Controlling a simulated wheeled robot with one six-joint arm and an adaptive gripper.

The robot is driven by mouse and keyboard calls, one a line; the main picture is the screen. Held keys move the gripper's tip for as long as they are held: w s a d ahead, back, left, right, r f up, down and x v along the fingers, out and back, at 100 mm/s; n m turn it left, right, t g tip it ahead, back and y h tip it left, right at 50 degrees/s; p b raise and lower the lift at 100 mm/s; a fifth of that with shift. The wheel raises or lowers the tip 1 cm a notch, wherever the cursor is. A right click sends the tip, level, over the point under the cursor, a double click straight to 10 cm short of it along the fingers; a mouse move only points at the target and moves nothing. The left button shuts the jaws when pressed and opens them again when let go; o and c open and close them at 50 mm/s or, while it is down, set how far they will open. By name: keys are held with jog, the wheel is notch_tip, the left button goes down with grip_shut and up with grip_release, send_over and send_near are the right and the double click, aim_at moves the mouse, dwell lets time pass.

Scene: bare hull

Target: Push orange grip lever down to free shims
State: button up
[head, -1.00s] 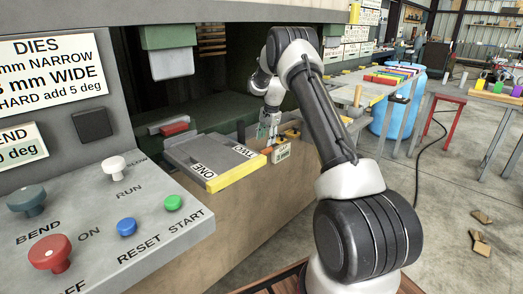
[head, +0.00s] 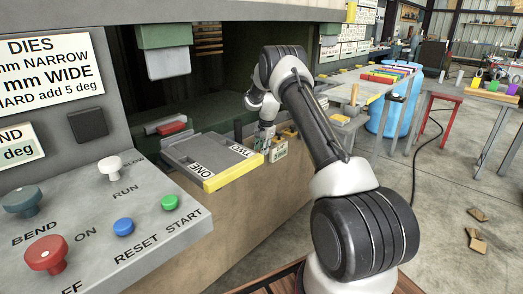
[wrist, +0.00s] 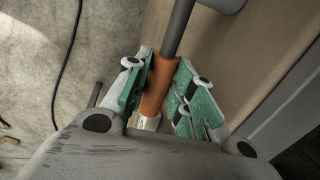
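The lever's orange grip (wrist: 158,85) shows in the wrist view as a sleeve on a grey rod (wrist: 180,25). My gripper (wrist: 163,88) has its green-padded fingers on either side of the sleeve, close in and seemingly touching it. In the head view my gripper (head: 266,138) is beside the right end of the grey slab marked ONE and TWO (head: 205,160). The orange grip is mostly hidden there by my gripper and arm. A small labelled block (head: 278,152) sits just right of my gripper; its text is too small to read. I cannot make out the shims.
A control panel (head: 140,200) with knobs and buttons stands at the left front. A long table (head: 385,85) with coloured bars and a blue barrel (head: 392,125) stand behind my arm.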

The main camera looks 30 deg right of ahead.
grip_shut()
jog(key=shift+d+f+y, duration=0.25)
jog(key=shift+f+y, duration=0.35)
jog(key=shift+f+g+y, duration=0.3)
jog(key=shift+f+y, duration=0.15)
jog(key=shift+y, duration=0.05)
jog(key=shift+a+f+g+y, duration=0.25)
jog(key=shift+f+g+y, duration=0.15)
jog(key=shift+f+y, duration=0.55)
jog(key=shift+r, duration=0.2)
jog(key=o, duration=0.9)
grip_release()
jog(key=shift+c, duration=0.2)
jog(key=v, duration=1.2)
